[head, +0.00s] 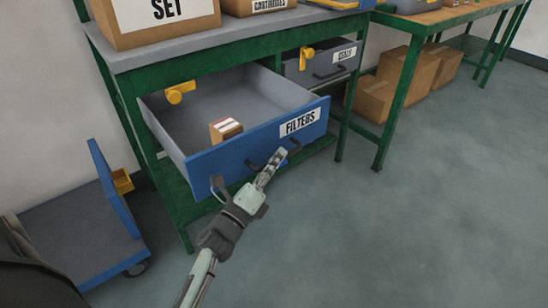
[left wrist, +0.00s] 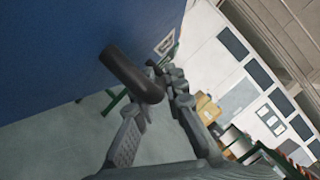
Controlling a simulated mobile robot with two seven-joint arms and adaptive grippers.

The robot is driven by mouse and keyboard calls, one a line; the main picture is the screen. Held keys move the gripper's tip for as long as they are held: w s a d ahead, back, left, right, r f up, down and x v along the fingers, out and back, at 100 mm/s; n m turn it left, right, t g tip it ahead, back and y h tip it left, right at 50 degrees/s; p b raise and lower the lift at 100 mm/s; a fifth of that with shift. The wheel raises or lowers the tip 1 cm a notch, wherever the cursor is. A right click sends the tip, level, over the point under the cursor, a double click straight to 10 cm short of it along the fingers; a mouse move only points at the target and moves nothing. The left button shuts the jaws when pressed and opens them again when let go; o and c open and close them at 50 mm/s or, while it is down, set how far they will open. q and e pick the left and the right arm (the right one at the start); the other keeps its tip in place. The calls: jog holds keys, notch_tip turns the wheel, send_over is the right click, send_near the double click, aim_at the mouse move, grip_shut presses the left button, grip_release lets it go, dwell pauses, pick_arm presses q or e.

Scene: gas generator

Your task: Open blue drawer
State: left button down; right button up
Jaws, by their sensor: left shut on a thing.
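The blue drawer (head: 235,150) labelled FILTERS stands pulled well out of the green workbench, its grey inside showing. A small brown and white box (head: 226,129) lies in it near the front. My left gripper (head: 271,164) is at the dark handle (head: 253,166) on the drawer's front, shut on it. The gripper covers the middle of the handle in the head view. In the left wrist view the dark handle bar (left wrist: 132,74) stands out from the blue front (left wrist: 60,60) between the fingers (left wrist: 155,98). My right gripper is not in view.
A grey drawer (head: 325,62) with its own label sits to the right, partly open. A blue cart (head: 75,235) stands at the left. Cardboard boxes (head: 405,75) are under the bench at the right. The floor (head: 400,235) in front is clear.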

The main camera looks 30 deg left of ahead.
pick_arm(q)
jog(key=c, duration=1.6)
grip_release()
jog(key=shift+a, duration=0.1)
jog(key=shift+o, duration=0.2)
